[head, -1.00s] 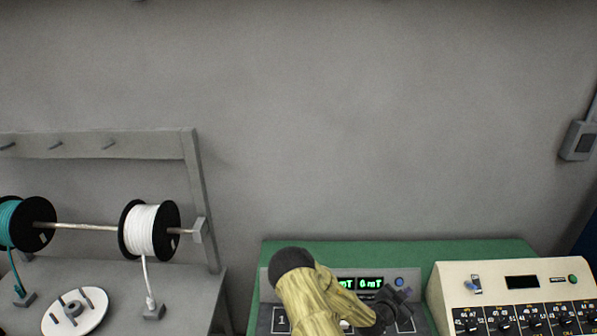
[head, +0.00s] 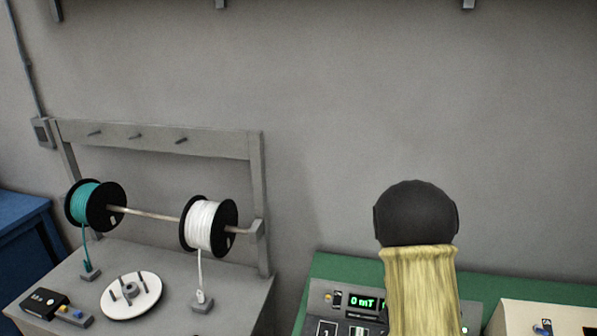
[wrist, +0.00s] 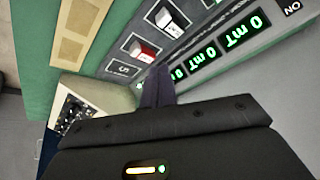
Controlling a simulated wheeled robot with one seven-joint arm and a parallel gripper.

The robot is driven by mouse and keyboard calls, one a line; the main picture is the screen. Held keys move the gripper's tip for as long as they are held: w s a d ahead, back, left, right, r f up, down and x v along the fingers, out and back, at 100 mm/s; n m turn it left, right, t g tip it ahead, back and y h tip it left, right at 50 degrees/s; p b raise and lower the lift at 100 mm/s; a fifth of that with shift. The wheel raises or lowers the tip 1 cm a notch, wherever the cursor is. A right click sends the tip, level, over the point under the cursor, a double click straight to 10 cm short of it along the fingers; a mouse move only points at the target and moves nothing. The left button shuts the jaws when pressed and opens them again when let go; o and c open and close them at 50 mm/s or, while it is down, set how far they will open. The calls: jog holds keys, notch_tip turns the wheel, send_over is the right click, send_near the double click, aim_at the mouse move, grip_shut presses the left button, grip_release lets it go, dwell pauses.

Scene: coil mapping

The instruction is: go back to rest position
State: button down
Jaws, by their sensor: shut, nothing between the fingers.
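My gripper shows in the wrist view, with its dark fingers (wrist: 159,87) together and nothing between them. They point toward the grey meter panel (wrist: 205,50) with green "0 mT" readouts, and I cannot tell the distance. In the head view my arm, in a yellow sleeve with a dark rounded joint, rises in front of the panel (head: 336,300). It hides much of the panel, and my gripper is not visible there.
A grey bench (head: 240,290) at left carries a teal wire spool (head: 88,204), a white wire spool (head: 208,224), a white disc (head: 131,296) and a small black box (head: 37,303). A cream instrument (head: 540,316) stands at right. The wall space above is clear.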

jog(key=s+a+r+n+g+y+b, duration=0.1)
jog(key=s+a+r+n+y, duration=0.2)
jog(key=s+a+r+n, duration=0.6)
jog(key=s+a+r, duration=0.2)
jog(key=s, duration=0.3)
jog(key=shift+a+n+g+b, duration=0.3)
jog(key=shift+a+n+b, duration=0.1)
